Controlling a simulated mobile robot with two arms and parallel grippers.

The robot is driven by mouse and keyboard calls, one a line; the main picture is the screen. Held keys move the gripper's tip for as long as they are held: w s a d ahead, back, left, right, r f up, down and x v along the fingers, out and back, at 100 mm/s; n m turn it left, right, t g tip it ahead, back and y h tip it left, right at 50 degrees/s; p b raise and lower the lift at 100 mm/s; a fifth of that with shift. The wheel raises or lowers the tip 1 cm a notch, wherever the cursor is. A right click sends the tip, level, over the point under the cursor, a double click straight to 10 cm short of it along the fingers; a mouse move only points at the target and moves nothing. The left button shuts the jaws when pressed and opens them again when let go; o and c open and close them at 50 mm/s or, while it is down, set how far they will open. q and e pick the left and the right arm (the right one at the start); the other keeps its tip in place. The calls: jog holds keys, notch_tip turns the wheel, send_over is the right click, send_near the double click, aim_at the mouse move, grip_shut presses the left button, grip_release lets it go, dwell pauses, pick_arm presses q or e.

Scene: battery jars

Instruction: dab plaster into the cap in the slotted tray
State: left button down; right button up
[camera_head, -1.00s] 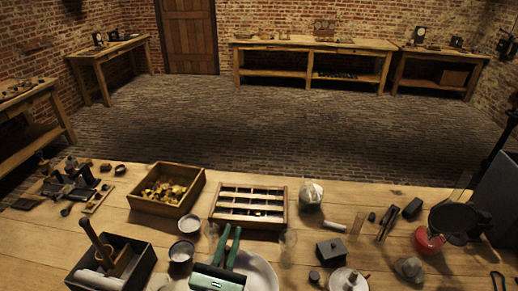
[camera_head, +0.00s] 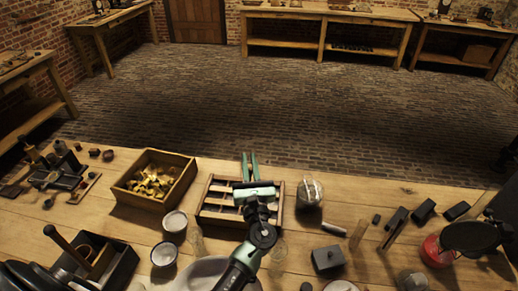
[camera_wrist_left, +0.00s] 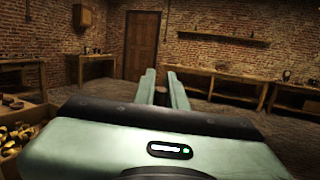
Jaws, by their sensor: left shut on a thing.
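The slotted wooden tray (camera_head: 219,187) lies in the middle of the bench in the head view, with several compartments. My left gripper (camera_head: 250,163) reaches over it, its green fingers pointing to the far side, and covers part of it. The cap cannot be made out. In the left wrist view the fingers (camera_wrist_left: 161,85) are nearly together on a small dark thing (camera_wrist_left: 160,96) that I cannot identify. A large white dish (camera_head: 198,269) lies near the front edge, partly behind my arm; its contents are unclear. My right gripper is not in view.
A wooden box of brass pieces (camera_head: 128,192) stands left of the tray. Two small round pots (camera_head: 174,222) and clear glasses stand close in front. A filled glass jar (camera_head: 310,194) stands to the right, with a grey block (camera_head: 328,260) nearer me.

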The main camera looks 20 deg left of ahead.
pick_arm(q)
jog(key=shift+s+f+b, duration=0.65)
jog(key=shift+s+b, duration=0.05)
jog(key=shift+b, duration=0.3)
jog(key=shift+w+f+b, duration=0.2)
jog(key=shift+f+b, duration=0.15)
jog(key=shift+f, duration=0.15)
jog(key=shift+w+f+b, duration=0.15)
jog(key=shift+f+b, duration=0.2)
jog(key=shift+f, duration=0.15)
jog(key=shift+f+b, duration=0.5)
jog(key=shift+f, duration=0.1)
jog(key=shift+s+f, duration=0.1)
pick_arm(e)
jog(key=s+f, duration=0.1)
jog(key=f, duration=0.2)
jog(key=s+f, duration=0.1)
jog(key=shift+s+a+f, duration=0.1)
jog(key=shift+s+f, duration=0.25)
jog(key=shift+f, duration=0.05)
pick_arm(q)
jog(key=shift+f+b, duration=0.1)
jog(key=shift+b, duration=0.2)
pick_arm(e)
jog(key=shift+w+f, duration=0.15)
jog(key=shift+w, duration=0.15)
